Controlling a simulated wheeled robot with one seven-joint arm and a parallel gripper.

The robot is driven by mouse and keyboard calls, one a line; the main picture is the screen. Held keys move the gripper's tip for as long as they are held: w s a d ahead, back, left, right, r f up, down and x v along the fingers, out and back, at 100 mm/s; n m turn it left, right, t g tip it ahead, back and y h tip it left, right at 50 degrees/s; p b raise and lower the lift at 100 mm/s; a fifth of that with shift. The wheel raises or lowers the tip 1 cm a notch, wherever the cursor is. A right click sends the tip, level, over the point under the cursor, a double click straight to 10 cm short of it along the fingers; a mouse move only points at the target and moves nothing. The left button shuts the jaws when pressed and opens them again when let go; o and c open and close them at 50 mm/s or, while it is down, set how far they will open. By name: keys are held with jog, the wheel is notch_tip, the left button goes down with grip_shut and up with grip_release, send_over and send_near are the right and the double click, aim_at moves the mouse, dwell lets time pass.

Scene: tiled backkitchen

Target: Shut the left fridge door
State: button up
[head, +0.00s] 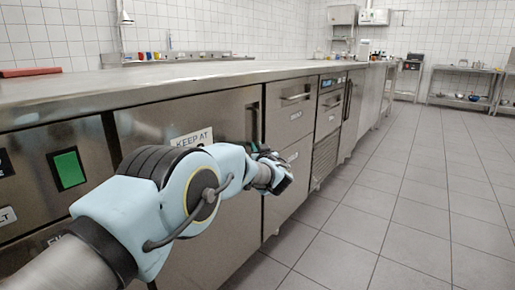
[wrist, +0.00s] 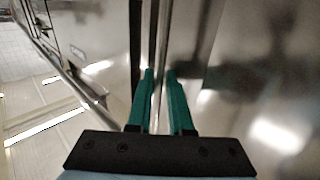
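The left fridge door (head: 225,118) is the broad steel panel under the counter with a "KEEP AT" label (head: 192,138). In the head view it looks flush or nearly flush with the front; I cannot tell whether a small gap is left. My gripper (head: 283,180) is at the door's right edge, beside the drawers, and my arm hides part of the panel. In the wrist view my gripper's two teal fingers (wrist: 160,76) are a little apart, pointing at steel panels with a vertical seam (wrist: 162,35) between them. I see nothing clearly held between them.
Steel drawers (head: 290,115) with bar handles are right of the door. A long steel counter (head: 190,75) runs above. A control panel with a green switch (head: 68,168) is at the left. The tiled floor (head: 400,200) to the right is clear.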

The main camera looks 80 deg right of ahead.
jog(key=shift+w, duration=0.3)
jog(key=p+v, duration=0.1)
jog(key=v, duration=1)
jog(key=shift+s+p, duration=0.2)
jog(key=shift+p, duration=0.2)
